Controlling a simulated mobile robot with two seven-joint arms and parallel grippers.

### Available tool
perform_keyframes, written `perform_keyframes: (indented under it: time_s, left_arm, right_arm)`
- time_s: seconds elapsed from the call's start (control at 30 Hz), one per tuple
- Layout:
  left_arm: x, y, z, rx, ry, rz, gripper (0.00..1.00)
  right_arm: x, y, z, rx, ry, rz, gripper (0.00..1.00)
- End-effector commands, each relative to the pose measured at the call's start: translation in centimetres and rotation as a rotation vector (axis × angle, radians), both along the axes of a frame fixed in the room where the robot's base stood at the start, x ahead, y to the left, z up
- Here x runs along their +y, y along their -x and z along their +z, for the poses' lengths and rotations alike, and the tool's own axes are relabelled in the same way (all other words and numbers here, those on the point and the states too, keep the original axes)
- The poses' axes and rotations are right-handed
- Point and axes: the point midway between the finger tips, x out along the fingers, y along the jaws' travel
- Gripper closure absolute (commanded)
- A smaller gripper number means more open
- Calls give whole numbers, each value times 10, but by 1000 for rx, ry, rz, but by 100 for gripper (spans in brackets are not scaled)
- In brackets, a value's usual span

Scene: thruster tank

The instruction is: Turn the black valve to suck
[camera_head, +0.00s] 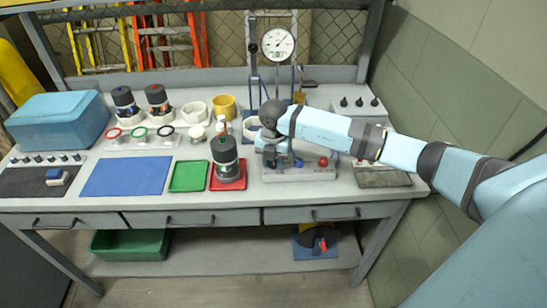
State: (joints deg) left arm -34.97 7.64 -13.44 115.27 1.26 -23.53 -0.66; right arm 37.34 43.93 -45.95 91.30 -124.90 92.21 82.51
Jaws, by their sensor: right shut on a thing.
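My right arm reaches in from the right, and its gripper (272,158) points down at the left part of a grey valve station (330,174) on the bench. The gripper is shut on what seems to be the black valve, which is mostly hidden by the fingers and wrist. Its pointing direction cannot be made out. A red knob (323,161) and a small blue part (298,162) show on the station to the right of the gripper. A round pressure gauge (278,43) stands behind. My left gripper is not in view.
A dark cylindrical thruster (225,155) stands on a red tray (216,184), close to the left of my gripper. A green tray (189,176), a blue mat (127,175) and a blue box (62,120) lie farther left. A wall bounds the right.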

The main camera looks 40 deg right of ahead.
Motion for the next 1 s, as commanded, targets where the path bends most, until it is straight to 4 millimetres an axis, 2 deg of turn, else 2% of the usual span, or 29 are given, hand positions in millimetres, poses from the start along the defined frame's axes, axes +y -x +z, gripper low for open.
perform_keyframes:
  time_s: [0.3, 0.6, 1.0]
  left_arm:
    - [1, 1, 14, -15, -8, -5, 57]
    - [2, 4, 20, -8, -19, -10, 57]
    - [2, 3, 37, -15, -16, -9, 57]
  right_arm:
    - [0, -1, 3, -1, 0, -302, 92]
    - [0, 0, 3, 0, 0, -571, 92]
    - [0, 0, 2, -2, -1, -807, 92]
